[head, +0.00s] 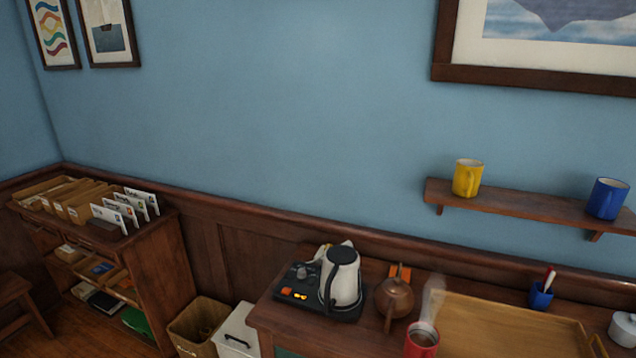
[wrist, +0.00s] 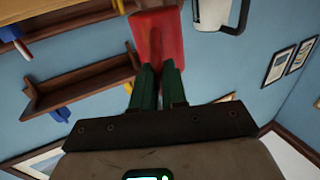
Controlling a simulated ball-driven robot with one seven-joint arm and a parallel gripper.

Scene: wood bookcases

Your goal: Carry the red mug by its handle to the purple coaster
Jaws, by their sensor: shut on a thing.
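The red mug (head: 422,340) holds a dark drink and gives off steam. In the head view it is at the bottom edge, in front of the teapot, and its lower part is cut off. In the wrist view the red mug (wrist: 172,30) is at the top centre, just beyond my fingers. My gripper (wrist: 157,72) has dark green fingers shut on the mug at its handle side. The fingers hide part of the handle. My gripper is outside the head view. No purple coaster shows in either view.
A kettle (head: 345,275) on a black base and a brown teapot (head: 394,298) stand left of the mug. A wooden tray (head: 500,325) is at its right, with a blue pen cup (head: 540,295) behind. A wall shelf (head: 510,200) bears yellow and blue mugs.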

